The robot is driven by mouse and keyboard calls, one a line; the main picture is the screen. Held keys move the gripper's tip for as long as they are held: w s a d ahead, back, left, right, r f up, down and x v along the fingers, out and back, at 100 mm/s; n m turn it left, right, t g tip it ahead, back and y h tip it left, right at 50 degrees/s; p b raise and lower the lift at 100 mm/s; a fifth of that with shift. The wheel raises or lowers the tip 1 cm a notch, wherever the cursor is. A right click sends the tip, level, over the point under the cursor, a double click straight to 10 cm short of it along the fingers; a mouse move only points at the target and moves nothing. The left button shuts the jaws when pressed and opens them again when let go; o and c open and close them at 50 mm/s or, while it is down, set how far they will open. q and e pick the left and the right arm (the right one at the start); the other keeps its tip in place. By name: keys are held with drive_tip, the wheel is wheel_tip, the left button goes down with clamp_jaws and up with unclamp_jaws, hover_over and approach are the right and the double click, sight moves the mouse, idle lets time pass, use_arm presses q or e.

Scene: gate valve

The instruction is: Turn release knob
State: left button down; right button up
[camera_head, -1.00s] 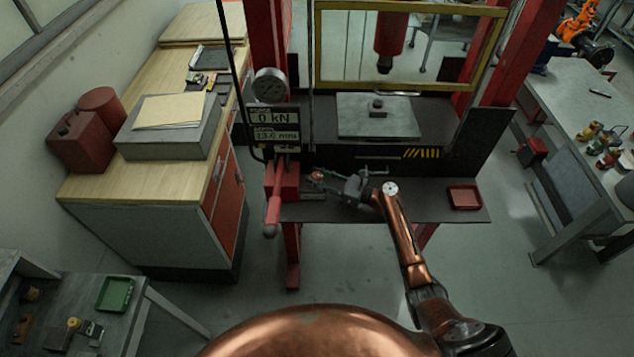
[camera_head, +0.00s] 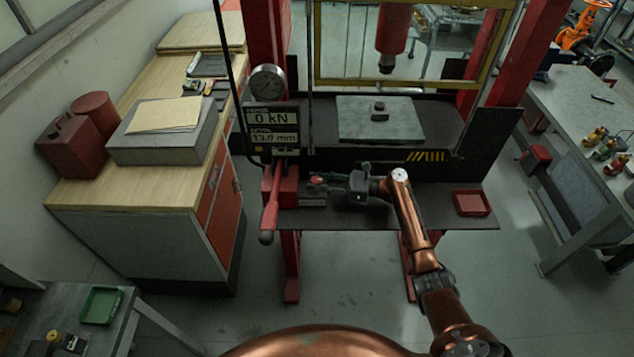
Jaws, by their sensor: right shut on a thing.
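My right gripper (camera_head: 330,181) reaches in from the right across the dark front shelf of the red press. Its fingers point left and are shut on the small release knob (camera_head: 316,180), a reddish piece beside the red pump block. The fingers hide part of the knob, and how far it is turned cannot be told. The pump block (camera_head: 285,186) carries a red lever (camera_head: 270,212) that hangs down at its left. My left gripper is not in view.
A display (camera_head: 273,127) reading 0 kN and a round gauge (camera_head: 268,83) sit above the pump. A yellow-framed guard (camera_head: 400,88) and a steel plate (camera_head: 360,119) stand behind. A red tray (camera_head: 471,203) lies at the shelf's right end.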

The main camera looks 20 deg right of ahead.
drive_tip(key=o, duration=1.2)
drive_tip(key=shift+c, duration=0.2)
drive_tip(key=v, duration=1.2)
drive_tip(key=shift+s+d, duration=0.1)
